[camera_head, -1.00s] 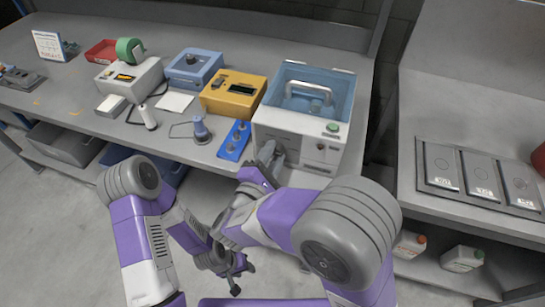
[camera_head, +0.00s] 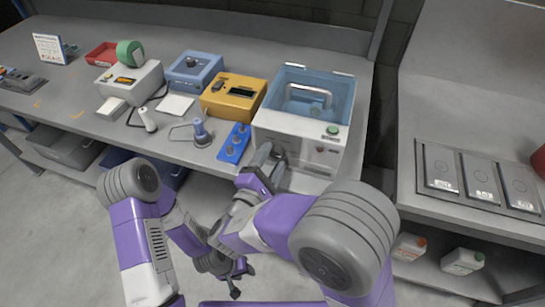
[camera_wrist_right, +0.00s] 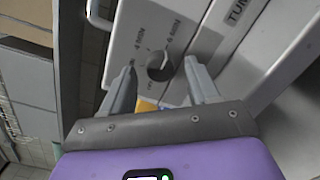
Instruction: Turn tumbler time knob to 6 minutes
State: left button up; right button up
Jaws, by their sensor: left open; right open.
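The tumbler (camera_head: 298,135) is a grey-white box with a clear blue-tinted cover and handle at the right end of the bench. Its round dark time knob (camera_wrist_right: 159,67) shows in the right wrist view, with a light pointer mark and "MIN" labels on the panel (camera_wrist_right: 143,22) around it. My right gripper (camera_head: 268,157) is at the tumbler's front left; its open fingers (camera_wrist_right: 160,64) lie either side of the knob in the wrist view. I cannot tell if they touch it. My left gripper (camera_head: 235,275) is open and empty, low in front of the bench.
A second bench with dark panels (camera_head: 480,180) is at the right. A gap separates the benches.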

jog(key=p+v, duration=0.1)
jog(key=v, duration=0.5)
jog(key=shift+s, duration=0.3)
jog(key=shift+a, duration=0.1)
jog(key=s+d+f+m+g+y+p, duration=0.2)
jog(key=s+f+m+g+y, duration=0.3)
jog(key=f, duration=0.4)
jog(key=s+d+f+m+g+y+p, duration=0.25)
jog(key=f+m+g, duration=0.25)
jog(key=f+g, duration=0.3)
jog(key=s+d+f+m+g+y+p, duration=0.2)
jog(key=s+f+m+g+y, duration=0.15)
jog(key=f+m+g, duration=0.4)
jog(key=d+f+m+t+p, duration=0.1)
jog(key=d+f+m+t, duration=0.3)
jog(key=d+f+m, duration=0.1)
jog(key=shift+w+d, duration=0.3)
jog(key=shift+d, duration=0.35)
